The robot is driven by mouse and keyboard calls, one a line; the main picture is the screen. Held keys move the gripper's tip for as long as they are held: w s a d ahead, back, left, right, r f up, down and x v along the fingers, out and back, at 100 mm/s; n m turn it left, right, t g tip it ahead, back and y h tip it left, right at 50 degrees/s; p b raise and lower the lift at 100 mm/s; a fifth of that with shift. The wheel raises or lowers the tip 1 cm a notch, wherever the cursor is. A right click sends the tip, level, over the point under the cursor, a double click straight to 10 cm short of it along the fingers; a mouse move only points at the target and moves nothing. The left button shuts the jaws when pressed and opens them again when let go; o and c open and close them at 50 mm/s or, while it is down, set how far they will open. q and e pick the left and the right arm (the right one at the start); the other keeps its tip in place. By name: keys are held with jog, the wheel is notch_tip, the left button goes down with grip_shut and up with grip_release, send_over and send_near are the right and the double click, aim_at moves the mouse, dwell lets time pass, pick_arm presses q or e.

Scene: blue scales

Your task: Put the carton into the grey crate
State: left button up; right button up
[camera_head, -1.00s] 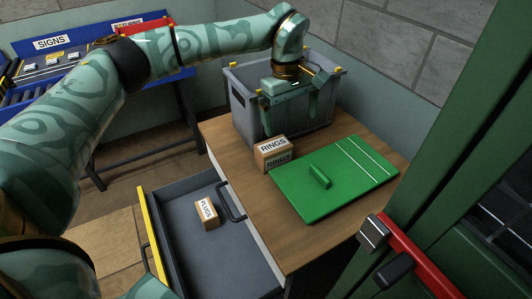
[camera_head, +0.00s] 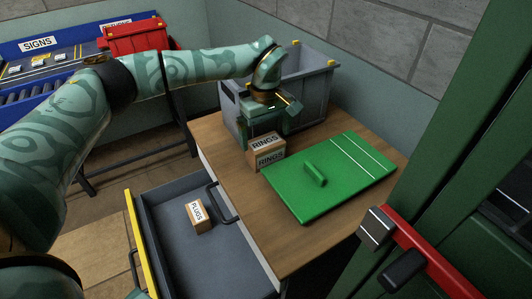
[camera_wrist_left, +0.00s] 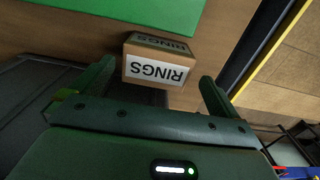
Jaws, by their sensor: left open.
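A brown carton labelled RINGS (camera_head: 267,153) stands upright on the wooden table, in front of the grey crate (camera_head: 316,95). A second, smaller carton labelled PLUGS (camera_head: 200,216) lies in the open drawer. My left gripper (camera_head: 262,129) is low, just behind the RINGS carton and in front of the crate. Its fingers are mostly hidden in the head view. In the left wrist view its jaws (camera_wrist_left: 157,84) are open, with the RINGS carton (camera_wrist_left: 158,68) ahead between the fingertips, not gripped. My right gripper is not in view.
A green board with a handle (camera_head: 345,172) lies on the table right beside the RINGS carton. The drawer (camera_head: 170,250) is pulled out at the front left. A green cabinet with a red bar (camera_head: 425,262) stands at right. A red bin (camera_head: 134,38) sits on the blue bench behind.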

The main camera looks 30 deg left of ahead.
aim_at(267, 143)
pick_arm(q)
jog(key=f, duration=0.1)
jog(key=f+b, duration=0.1)
jog(key=f, duration=0.2)
jog(key=shift+w+f, duration=0.2)
jog(key=shift+w, duration=0.05)
jog(key=shift+r, duration=0.15)
jog(key=c, duration=1.1)
jog(key=shift+s, duration=0.1)
jog(key=shift+r, duration=0.15)
